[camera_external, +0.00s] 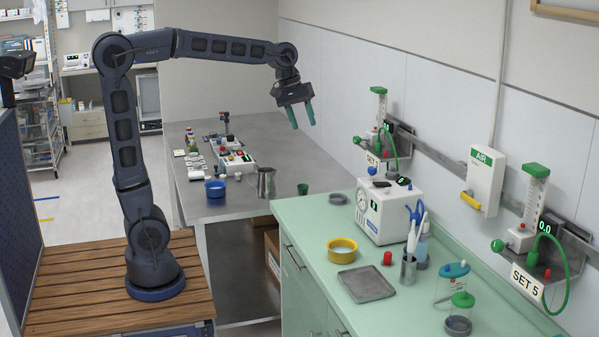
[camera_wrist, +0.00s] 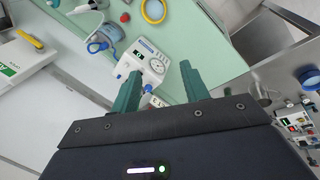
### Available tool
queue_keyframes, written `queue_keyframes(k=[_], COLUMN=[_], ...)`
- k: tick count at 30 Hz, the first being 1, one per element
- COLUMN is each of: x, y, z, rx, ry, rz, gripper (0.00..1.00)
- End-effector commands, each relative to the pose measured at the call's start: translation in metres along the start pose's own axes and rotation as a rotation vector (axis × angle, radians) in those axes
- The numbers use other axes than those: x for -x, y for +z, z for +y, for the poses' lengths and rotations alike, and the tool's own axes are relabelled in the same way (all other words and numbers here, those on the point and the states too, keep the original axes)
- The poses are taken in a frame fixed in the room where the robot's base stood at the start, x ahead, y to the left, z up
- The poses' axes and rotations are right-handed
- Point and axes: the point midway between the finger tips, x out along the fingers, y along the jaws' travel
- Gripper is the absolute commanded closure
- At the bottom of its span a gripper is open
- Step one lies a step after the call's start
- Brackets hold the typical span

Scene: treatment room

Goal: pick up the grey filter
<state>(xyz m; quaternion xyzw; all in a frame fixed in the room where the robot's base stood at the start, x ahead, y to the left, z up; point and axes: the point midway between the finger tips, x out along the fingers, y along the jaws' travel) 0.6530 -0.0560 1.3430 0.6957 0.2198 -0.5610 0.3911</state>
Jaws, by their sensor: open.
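My gripper (camera_external: 303,122) hangs in the air above the far end of the green counter, near the wall, its two green fingers apart and empty. It also shows in the wrist view (camera_wrist: 159,75), open, with the white gauge device below and between the fingers. Several small round grey things could be the grey filter: a flat disc (camera_external: 337,198) on the counter's far left part, and a thicker dark-grey round piece (camera_external: 458,326) at the near right. I cannot tell which is the filter. My gripper is well above and apart from both. I cannot make out either in the wrist view.
The white gauge device (camera_external: 389,210) stands tall on the green counter (camera_external: 315,238). Around it are a yellow bowl (camera_external: 341,249), a grey tray (camera_external: 367,284), a red cap (camera_external: 387,258) and a metal cup (camera_external: 408,270) with tools. Wall-mounted flow units (camera_external: 530,225) project on the right.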

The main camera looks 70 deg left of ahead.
Motion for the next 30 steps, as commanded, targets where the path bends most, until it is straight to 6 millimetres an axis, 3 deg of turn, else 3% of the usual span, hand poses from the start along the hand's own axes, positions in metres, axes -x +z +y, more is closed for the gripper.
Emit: queue_keyframes(k=[6, 14, 30], x=[-0.018, -0.047, -0.145], y=[-0.055, -0.119, -0.247], z=[0.045, 0.09, 0.153], rx=[0.21, 0.458, 0.961], ry=[-0.001, -0.009, -0.052], rz=[-0.042, -0.09, -0.192], gripper=[0.55, 0.55, 0.55])
